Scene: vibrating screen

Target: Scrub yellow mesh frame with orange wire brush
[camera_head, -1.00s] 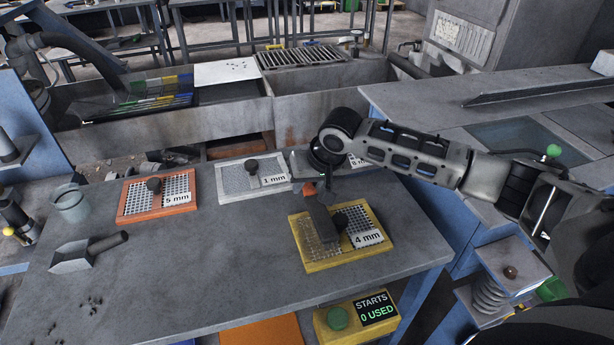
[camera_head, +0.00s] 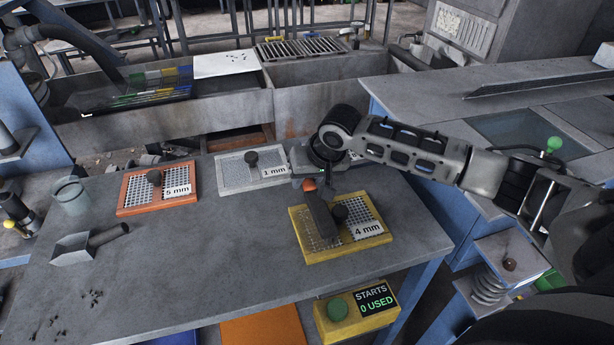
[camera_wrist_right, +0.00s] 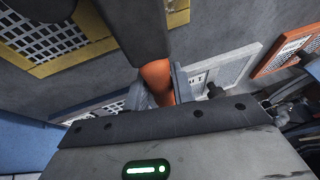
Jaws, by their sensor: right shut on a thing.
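The yellow mesh frame (camera_head: 360,209), labelled 4 mm and with a dark round knob, lies on the grey table. Its yellow rim and part of its mesh also show in the right wrist view (camera_wrist_right: 97,52). My right gripper (camera_head: 312,177) is shut on the orange handle end of the wire brush (camera_head: 320,216), above the frame's far left side. The handle shows between the fingers in the right wrist view (camera_wrist_right: 157,76). The dark brush body slants over the left part of the mesh, and whether its bristles touch is hidden. My left gripper is out of view.
An orange 5 mm frame (camera_head: 133,196) and a white 1 mm frame (camera_head: 232,176) lie to the left. Another frame is mostly hidden behind my gripper. A yellow button box (camera_head: 338,325) reads "STARTS 0 USED".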

